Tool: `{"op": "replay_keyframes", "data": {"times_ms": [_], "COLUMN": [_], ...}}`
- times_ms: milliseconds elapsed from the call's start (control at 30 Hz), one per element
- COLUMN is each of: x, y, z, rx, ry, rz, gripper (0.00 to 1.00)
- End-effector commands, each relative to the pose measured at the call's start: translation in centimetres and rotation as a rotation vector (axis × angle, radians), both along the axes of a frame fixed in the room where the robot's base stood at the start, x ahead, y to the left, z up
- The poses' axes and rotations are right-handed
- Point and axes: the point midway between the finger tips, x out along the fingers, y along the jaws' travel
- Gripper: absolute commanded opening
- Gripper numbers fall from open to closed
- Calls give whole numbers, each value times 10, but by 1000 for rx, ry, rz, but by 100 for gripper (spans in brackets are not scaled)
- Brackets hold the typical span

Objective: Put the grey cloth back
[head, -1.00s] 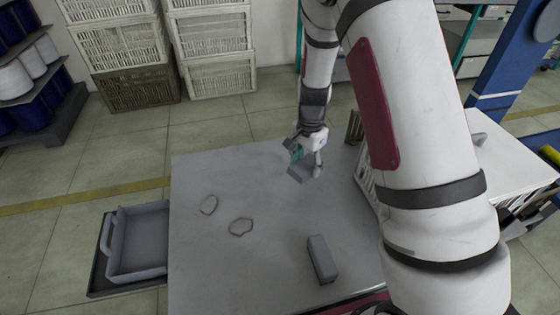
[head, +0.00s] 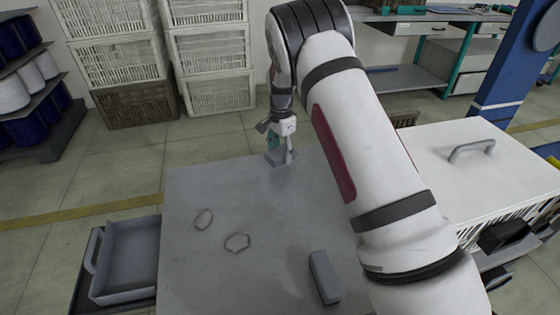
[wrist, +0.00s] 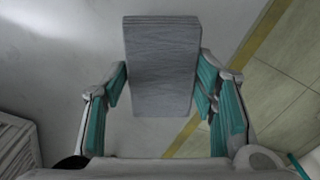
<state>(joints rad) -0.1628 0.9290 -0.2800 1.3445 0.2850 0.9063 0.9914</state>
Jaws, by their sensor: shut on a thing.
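My gripper (wrist: 160,95) is shut on a grey, flat, folded-looking piece with faint ripples, which I take for the grey cloth (wrist: 160,50). The cloth sits between the teal-padded fingers and sticks out beyond them in the wrist view. In the head view my gripper (head: 281,150) is over the far edge of the grey table (head: 215,270), with the cloth (head: 277,161) small and partly hidden beneath it. I cannot tell whether the cloth touches the tabletop.
A grey block (head: 324,277) lies near the table's front. A grey handled tray (head: 128,260) is left of the table. A white lidded crate (head: 450,170) stands right. Stacked baskets (head: 210,55) stand behind.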

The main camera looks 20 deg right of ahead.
Motion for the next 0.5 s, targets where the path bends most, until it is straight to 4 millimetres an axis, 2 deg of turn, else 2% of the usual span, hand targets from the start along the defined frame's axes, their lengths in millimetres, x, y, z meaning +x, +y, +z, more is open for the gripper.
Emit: {"op": "replay_keyframes", "data": {"times_ms": [167,400,500], "x": [6,6,6], "y": [1,1,1], "z": [-4,-33,-37], "rx": [0,1,1], "ry": [2,1,1], "rz": [-1,-1,-1], "gripper": [26,26,26]}}
